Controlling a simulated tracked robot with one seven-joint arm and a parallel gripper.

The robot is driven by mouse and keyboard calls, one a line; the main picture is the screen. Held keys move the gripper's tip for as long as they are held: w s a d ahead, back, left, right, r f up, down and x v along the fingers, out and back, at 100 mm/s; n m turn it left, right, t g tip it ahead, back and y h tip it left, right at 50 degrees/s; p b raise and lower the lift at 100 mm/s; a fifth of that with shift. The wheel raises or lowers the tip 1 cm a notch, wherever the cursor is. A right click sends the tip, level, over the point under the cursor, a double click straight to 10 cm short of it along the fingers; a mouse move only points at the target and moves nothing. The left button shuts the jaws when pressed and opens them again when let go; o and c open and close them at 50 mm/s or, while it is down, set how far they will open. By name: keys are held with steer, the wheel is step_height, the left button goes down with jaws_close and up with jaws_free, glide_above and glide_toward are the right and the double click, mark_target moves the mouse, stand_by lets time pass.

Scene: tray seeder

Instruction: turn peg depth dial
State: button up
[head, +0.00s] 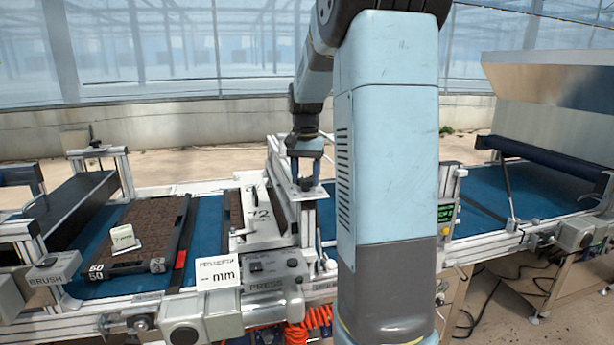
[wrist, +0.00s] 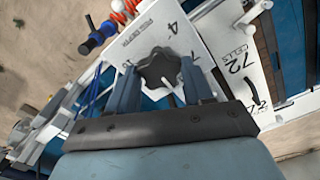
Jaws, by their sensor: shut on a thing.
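The peg depth dial (wrist: 160,72) is a dark lobed knob with a white pointer mark, on a white plate (wrist: 205,22) printed with numbers such as 4 and 7. My gripper (wrist: 158,80) has its two blue-grey fingers on either side of the knob, shut on it. In the head view my gripper (head: 306,175) points down over the press unit (head: 270,235), at the top of its frame.
A soil-filled tray (head: 150,225) with a white label block lies on the blue belt (head: 208,230) to the left. A panel marked PRESS (head: 275,268) sits below the gripper. My own column blocks the middle right.

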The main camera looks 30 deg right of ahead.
mark_target(305, 179)
steer(key=shift+s+a+f+n, duration=0.1)
steer(key=shift+a+n, duration=0.05)
steer(key=shift+n, duration=0.55)
stand_by(1.4)
steer(key=o, duration=1)
steer(key=shift+o, duration=0.2)
step_height(305, 179, up, 14)
